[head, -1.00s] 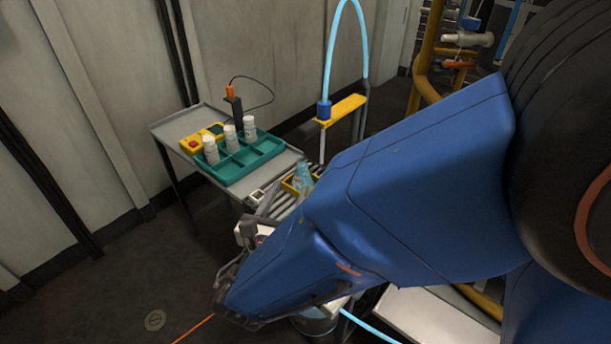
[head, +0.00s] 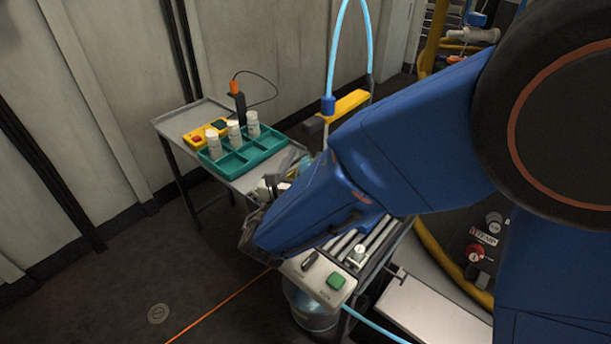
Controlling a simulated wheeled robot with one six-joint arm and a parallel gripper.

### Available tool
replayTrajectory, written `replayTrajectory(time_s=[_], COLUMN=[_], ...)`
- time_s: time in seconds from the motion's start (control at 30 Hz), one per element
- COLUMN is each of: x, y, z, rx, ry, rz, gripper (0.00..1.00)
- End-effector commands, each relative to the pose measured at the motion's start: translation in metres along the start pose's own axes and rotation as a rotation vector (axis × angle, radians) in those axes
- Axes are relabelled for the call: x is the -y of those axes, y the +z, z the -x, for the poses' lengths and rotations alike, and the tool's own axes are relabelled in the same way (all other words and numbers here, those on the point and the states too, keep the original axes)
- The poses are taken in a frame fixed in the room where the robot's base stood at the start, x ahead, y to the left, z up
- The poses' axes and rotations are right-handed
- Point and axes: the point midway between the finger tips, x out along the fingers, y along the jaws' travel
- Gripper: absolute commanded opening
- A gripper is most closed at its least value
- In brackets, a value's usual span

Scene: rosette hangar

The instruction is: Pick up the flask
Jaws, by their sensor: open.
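The flask (head: 304,170), a light blue vessel, is at the near end of the grey table, just behind my arm. My blue arm hides most of it, so its shape and base do not show fully. My gripper (head: 271,184) is at the end of the arm, just left of the flask in the picture. Its grey fingers are open, small and partly hidden by the arm. I cannot tell whether they touch the flask.
A teal tray (head: 266,151) with three white bottles (head: 234,133) stands on the grey table (head: 172,125), beside a yellow control box (head: 199,138). Open floor lies left.

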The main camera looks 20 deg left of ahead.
Motion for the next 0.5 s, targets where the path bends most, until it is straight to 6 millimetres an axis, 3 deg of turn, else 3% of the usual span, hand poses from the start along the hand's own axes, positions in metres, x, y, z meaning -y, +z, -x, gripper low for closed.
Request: replayTrajectory(time_s=[0.13,0.4,0.5], x=[0.001,0.0,0.0], y=[0.0,0.0,0.0], z=[-0.019,-0.023,-0.023], rx=[0.001,0.0,0.0], ry=[-0.002,0.001,0.001], rz=[0.0,0.0,0.0], gripper=[0.45,0.45,0.23])
